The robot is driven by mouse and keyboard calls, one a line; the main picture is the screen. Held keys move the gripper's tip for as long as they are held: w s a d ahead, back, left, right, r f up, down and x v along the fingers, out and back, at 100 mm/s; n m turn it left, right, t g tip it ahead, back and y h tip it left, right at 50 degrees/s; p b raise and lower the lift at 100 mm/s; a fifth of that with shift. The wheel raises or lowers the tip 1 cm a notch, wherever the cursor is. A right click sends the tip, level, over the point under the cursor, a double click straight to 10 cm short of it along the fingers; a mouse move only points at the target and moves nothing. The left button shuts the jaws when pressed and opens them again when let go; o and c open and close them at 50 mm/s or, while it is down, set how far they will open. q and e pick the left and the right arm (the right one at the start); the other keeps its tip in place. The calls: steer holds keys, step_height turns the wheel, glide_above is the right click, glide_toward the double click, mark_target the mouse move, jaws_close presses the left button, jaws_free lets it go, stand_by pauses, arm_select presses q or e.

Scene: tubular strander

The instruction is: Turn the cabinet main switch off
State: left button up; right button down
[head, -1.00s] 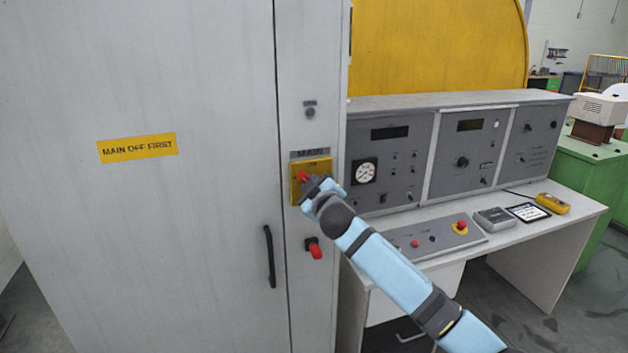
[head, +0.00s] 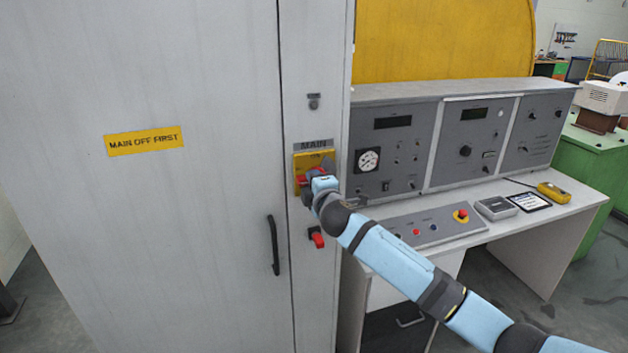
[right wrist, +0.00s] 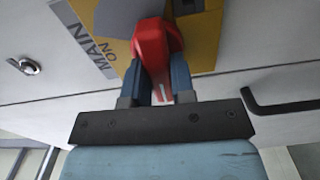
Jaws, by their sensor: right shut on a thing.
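The main switch is a red handle (head: 318,171) on a yellow plate (head: 299,162) under the MAIN label (head: 313,145) on the grey cabinet. My right gripper (head: 311,178) is at the switch and hides much of the handle in the head view. In the right wrist view the red handle (right wrist: 155,45) sits between the two fingers of my right gripper (right wrist: 158,82), which are shut on it. The yellow plate and the word ON beside the MAIN label show at a slant there. I cannot tell the handle's exact angle. My left gripper is not in view.
Below the switch is a second red-handled knob (head: 317,238), and a black door handle (head: 273,245) stands to its left. A control desk (head: 440,230) with dials and buttons stands right of the cabinet, under my right forearm.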

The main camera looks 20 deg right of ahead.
steer(key=shift+f+n, duration=0.1)
steer(key=shift+n, duration=0.2)
steer(key=c, duration=1)
jaws_free()
steer(key=shift+o, duration=0.2)
steer(key=shift+s, duration=0.1)
steer(key=s+b, duration=0.3)
steer(key=s, duration=1)
steer(key=shift+s+d, duration=0.25)
steer(key=shift+s, duration=0.1)
